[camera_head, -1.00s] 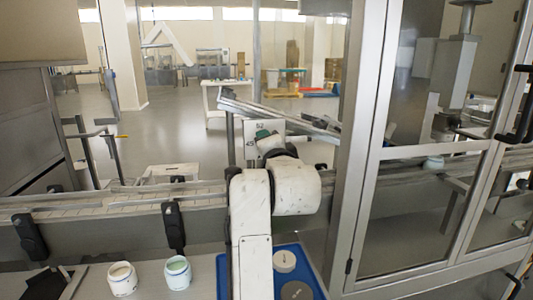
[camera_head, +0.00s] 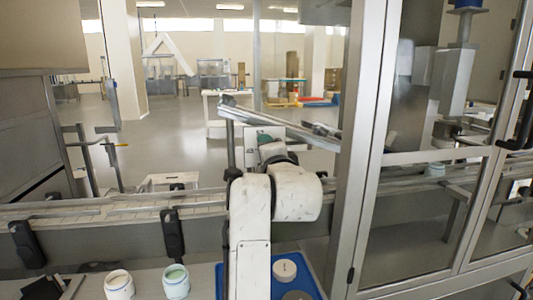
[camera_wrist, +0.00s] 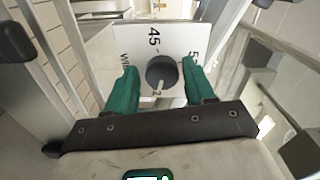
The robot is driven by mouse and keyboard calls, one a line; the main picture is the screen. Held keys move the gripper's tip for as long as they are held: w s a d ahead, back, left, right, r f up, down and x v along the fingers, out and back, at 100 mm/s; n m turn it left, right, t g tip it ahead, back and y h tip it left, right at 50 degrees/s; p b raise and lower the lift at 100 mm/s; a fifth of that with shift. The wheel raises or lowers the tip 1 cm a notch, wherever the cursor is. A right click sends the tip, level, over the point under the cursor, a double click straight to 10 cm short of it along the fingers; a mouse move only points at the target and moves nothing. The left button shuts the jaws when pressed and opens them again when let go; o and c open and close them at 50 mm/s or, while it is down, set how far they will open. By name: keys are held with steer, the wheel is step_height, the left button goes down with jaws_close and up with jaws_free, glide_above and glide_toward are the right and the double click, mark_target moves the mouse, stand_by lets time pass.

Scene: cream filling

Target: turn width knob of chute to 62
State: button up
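In the wrist view a dark round knob (camera_wrist: 162,72) sits on a white dial plate (camera_wrist: 112,52). The plate carries a large "45" above the knob and other numbers and letters partly hidden by my fingers. A pale mark shows at the knob's lower edge. My gripper (camera_wrist: 159,64) is open, with one green finger on each side of the knob and small gaps visible. In the head view my white arm reaches to the plate, where my gripper (camera_head: 269,142) is small; the knob is hidden there.
A conveyor (camera_head: 100,222) runs across the front, with metal rails (camera_head: 285,122) rising over it. A glass-panelled metal cabinet frame (camera_head: 366,150) stands close on the right. Two open jars (camera_head: 119,286) and a blue tray (camera_head: 312,270) are below.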

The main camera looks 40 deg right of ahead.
steer(key=shift+o, duration=0.8)
steer(key=shift+r, duration=0.1)
steer(key=v, duration=1.1)
steer(key=shift+w, duration=0.1)
